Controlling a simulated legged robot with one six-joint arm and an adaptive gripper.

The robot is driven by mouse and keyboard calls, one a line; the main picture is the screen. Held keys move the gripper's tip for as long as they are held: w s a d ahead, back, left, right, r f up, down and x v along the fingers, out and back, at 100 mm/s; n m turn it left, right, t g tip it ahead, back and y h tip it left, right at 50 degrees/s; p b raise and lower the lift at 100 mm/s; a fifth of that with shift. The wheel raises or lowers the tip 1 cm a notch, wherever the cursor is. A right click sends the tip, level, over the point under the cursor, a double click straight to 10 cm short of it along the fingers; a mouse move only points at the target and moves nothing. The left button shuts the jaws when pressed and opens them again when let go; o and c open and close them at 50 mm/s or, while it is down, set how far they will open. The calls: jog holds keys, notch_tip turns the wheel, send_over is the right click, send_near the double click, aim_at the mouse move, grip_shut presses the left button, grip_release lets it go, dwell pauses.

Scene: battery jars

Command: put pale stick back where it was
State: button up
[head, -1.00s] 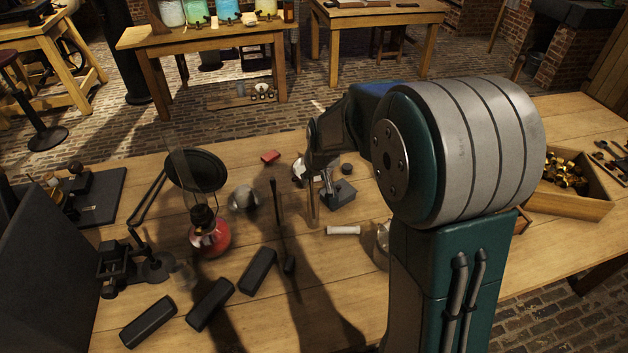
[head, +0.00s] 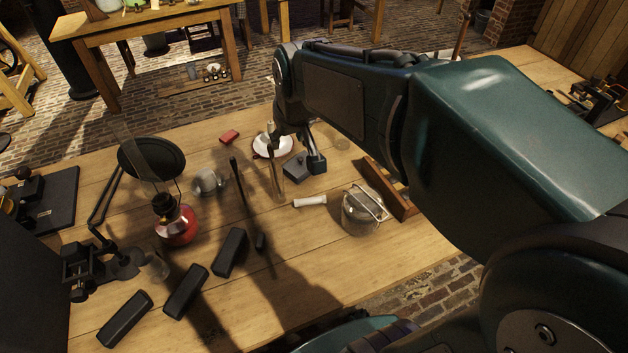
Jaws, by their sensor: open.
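A short white stick (head: 310,201) lies on the wooden table, nearly level in the picture. A taller, thin pale upright piece (head: 277,180) stands just left of it, below my gripper; I cannot tell which of the two is the task's pale stick. My gripper (head: 297,152) is open, pointing down at the end of my arm. It is behind and above the white stick and appears apart from it. The upright piece overlaps its left finger in the picture, so I cannot tell whether they touch. The fingers partly hide a white dish (head: 268,146) and a grey box (head: 297,167).
A lidded metal pot (head: 362,212) stands right of the white stick. Several black blocks (head: 186,291) lie at the front left. The table's front middle is clear.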

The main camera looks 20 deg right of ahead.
jog(key=s, duration=1.6)
jog(key=shift+m+t, duration=0.3)
jog(key=shift+t, duration=0.1)
